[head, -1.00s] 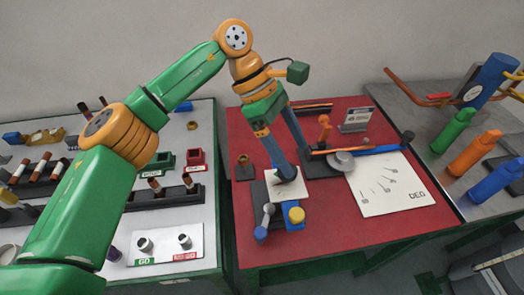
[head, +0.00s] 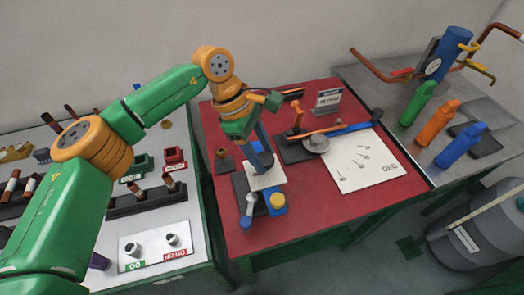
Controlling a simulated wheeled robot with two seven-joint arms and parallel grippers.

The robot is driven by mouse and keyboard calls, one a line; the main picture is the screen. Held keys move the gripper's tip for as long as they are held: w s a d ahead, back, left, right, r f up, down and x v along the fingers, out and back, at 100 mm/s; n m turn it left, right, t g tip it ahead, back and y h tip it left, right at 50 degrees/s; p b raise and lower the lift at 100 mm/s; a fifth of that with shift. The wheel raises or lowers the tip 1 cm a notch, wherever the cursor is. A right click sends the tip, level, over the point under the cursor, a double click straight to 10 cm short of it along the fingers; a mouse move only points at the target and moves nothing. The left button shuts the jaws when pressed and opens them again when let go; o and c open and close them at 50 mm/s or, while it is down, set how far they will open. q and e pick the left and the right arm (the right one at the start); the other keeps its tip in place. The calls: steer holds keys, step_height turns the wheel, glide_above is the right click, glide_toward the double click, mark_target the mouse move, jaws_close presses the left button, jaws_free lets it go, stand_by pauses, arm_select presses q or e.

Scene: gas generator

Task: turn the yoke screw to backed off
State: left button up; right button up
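I cannot tell for certain which part is the yoke screw. A small fixture (head: 240,186) with a dark and blue base stands at the left of the red table (head: 310,215). It carries a yellow round knob (head: 277,203), a grey lever (head: 249,204) with a blue end, and a pale plate (head: 270,180). My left gripper (head: 262,162) points down at the back of this fixture, over the pale plate. Its blue fingers overlap in this view, so their gap and any contact are hidden. My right gripper is out of view.
Right of the fixture, a dark stand (head: 292,151) holds an orange and blue bar (head: 340,129). A white sheet (head: 370,172) lies in front. Green, orange and blue bottles (head: 437,122) stand on the grey table. A white table (head: 190,225) with racks is at left.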

arm_select(q)
jaws_close()
steer(key=shift+f+n+b, duration=0.2)
steer(key=shift+n+b, duration=0.3)
steer(key=shift+b, duration=0.4)
steer(key=n+t+b, duration=0.1)
steer(key=n+b, duration=0.2)
steer(key=n+t+b, duration=0.1)
steer(key=n+b, duration=0.2)
steer(key=n+t+b, duration=0.1)
steer(key=n+b, duration=0.1)
steer(key=b, duration=0.1)
steer(key=shift+s+n+t+b, duration=0.25)
steer(key=shift+n+t+b, duration=0.1)
steer(key=shift+n+t, duration=0.05)
steer(key=n+t+y+b, duration=0.1)
steer(key=n+b, duration=0.1)
steer(key=n, duration=0.1)
steer(key=shift+d+b, duration=0.1)
steer(key=shift+b, duration=0.25)
steer(key=shift+s+r+n+t+y+b, duration=0.15)
steer(key=shift+n+y+b, duration=0.2)
steer(key=shift+n, duration=0.5)
steer(key=shift+w+r+n+t+y+b, duration=0.15)
steer(key=shift+n+b, duration=0.3)
steer(key=shift+n, duration=0.4)
steer(key=shift+s+f, duration=0.1)
steer(key=o, duration=0.9)
jaws_free()
steer(key=shift+o, duration=0.2)
